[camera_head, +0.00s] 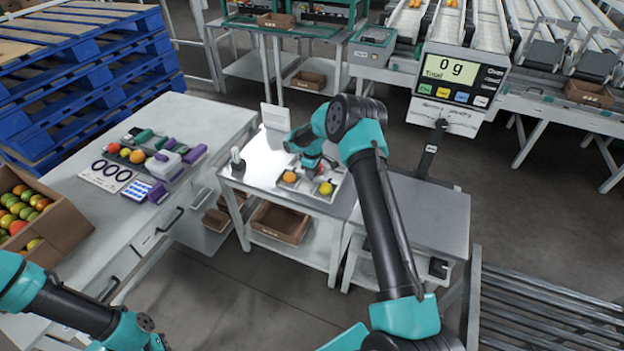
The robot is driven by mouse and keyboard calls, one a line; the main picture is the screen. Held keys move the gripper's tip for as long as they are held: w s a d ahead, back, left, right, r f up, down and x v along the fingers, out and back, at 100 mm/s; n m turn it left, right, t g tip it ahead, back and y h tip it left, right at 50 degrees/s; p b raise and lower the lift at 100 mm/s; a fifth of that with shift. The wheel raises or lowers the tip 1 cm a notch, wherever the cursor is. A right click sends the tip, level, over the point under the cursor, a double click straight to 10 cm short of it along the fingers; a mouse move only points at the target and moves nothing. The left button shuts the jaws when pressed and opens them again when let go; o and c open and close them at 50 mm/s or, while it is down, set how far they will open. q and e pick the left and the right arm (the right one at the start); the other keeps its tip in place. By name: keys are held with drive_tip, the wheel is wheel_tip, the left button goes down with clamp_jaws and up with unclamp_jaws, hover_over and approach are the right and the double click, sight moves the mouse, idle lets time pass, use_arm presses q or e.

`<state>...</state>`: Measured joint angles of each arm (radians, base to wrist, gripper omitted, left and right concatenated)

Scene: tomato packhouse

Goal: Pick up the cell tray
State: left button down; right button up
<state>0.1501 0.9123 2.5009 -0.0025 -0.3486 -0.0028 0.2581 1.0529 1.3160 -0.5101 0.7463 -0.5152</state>
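The cell tray (308,187) is small and pale. It lies on the white-topped bench (262,160) in the middle of the view. An orange fruit (290,177) and a yellow fruit (326,188) sit in it. My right gripper (318,168) is over the tray's far side, pointing down. Its fingers are small and partly hidden by my arm, so I cannot tell whether they are open or touch the tray. My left arm shows at the bottom left, but its gripper is out of the picture.
A scale display (457,75) reading 0 g stands at the upper right. A grey-topped table (425,210) adjoins the bench on the right. The left table (215,120) holds fruit, purple-handled tools and a carton of tomatoes (60,225). A small bottle (237,162) stands on the bench's left end.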

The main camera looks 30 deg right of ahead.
drive_tip(key=shift+f, duration=0.8)
drive_tip(key=shift+f, duration=0.25)
idle(0.4)
clamp_jaws()
